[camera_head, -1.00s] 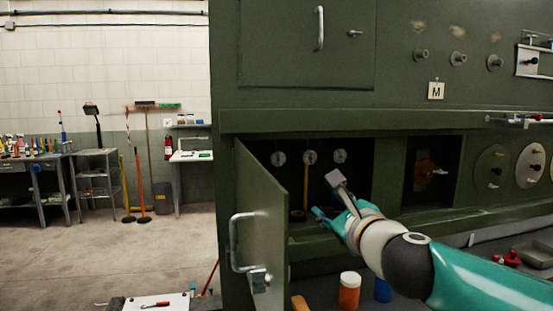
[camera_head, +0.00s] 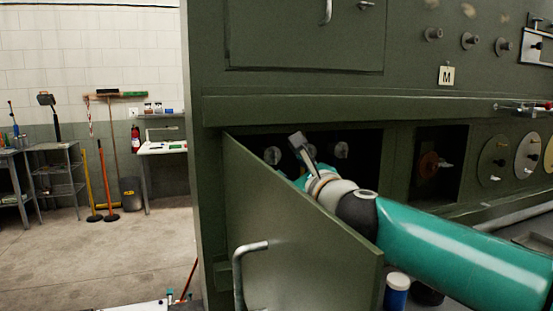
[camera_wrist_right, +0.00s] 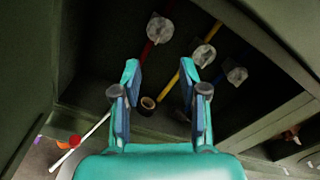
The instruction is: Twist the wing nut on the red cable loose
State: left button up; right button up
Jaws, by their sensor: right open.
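The red cable (camera_wrist_right: 148,52) runs down from a grey wing nut on a round fitting (camera_wrist_right: 159,28) inside the dark open compartment, seen in the right wrist view. A yellow cable with its own fitting (camera_wrist_right: 204,55) and a blue cable with its own fitting (camera_wrist_right: 237,75) are to its right. My right gripper (camera_wrist_right: 160,82) is open and empty, its fingers pointing into the compartment below the fittings, apart from them. In the head view the leftmost fitting (camera_head: 272,155) shows above the door edge; my right gripper is mostly hidden there. My left gripper is not in view.
The green compartment door (camera_head: 290,235) hangs open in front, below my right arm. A tape roll (camera_wrist_right: 147,103) is on the compartment floor. A blue container with a white lid (camera_head: 397,290) stands below my arm. Open floor (camera_head: 100,250) lies to the left.

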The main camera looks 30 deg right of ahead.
aim_at(276, 157)
jog(key=p+x, duration=0.2)
jog(key=x, duration=0.9)
jog(key=shift+w+d, duration=0.15)
jog(key=shift+c, duration=0.2)
